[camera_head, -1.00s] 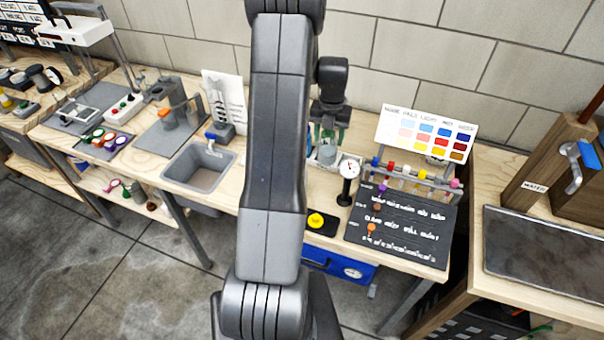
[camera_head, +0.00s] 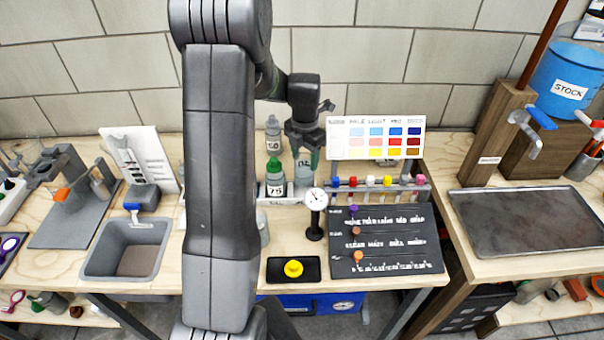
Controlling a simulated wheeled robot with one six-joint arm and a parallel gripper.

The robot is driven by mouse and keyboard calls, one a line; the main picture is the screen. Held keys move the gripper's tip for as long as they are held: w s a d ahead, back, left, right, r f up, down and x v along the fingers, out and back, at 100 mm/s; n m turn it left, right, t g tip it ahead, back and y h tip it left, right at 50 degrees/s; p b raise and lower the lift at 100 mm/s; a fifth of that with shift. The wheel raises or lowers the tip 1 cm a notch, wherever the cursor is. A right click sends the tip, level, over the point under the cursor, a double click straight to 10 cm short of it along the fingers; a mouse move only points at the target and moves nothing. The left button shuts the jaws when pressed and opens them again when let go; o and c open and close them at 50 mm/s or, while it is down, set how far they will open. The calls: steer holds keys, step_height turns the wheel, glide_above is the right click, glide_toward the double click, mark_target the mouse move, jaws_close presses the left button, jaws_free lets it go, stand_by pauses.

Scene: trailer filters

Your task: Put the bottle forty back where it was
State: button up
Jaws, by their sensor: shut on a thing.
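My gripper (camera_head: 304,150) points down at the back of the middle bench and is shut on a grey bottle (camera_head: 303,170). The bottle hangs upright, and its label is partly covered and hard to read. Left of it, a bottle labelled 75 (camera_head: 275,184) with a green cap stands on a white-fronted stand (camera_head: 284,200). Behind that is a grey bottle labelled 50 (camera_head: 272,145). I cannot tell whether the held bottle touches the stand. My arm hides the bench to the left of these bottles.
A round dial gauge (camera_head: 315,199) stands close in front of the held bottle. To the right are a colour chart (camera_head: 376,137), a rack of coloured-capped tubes (camera_head: 385,183) and a black written board (camera_head: 388,242). A sink (camera_head: 124,250) lies left.

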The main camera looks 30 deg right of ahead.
mark_target(304, 170)
steer(key=shift+f+p, duration=0.35)
steer(key=shift+f, duration=2.25)
steer(key=shift+f, duration=0.25)
steer(key=o, duration=1.2)
steer(key=shift+r, duration=0.1)
steer(key=shift+o, duration=0.2)
step_height(304, 170, up, 12)
steer(key=shift+r+b, duration=0.15)
steer(key=shift+b, duration=0.55)
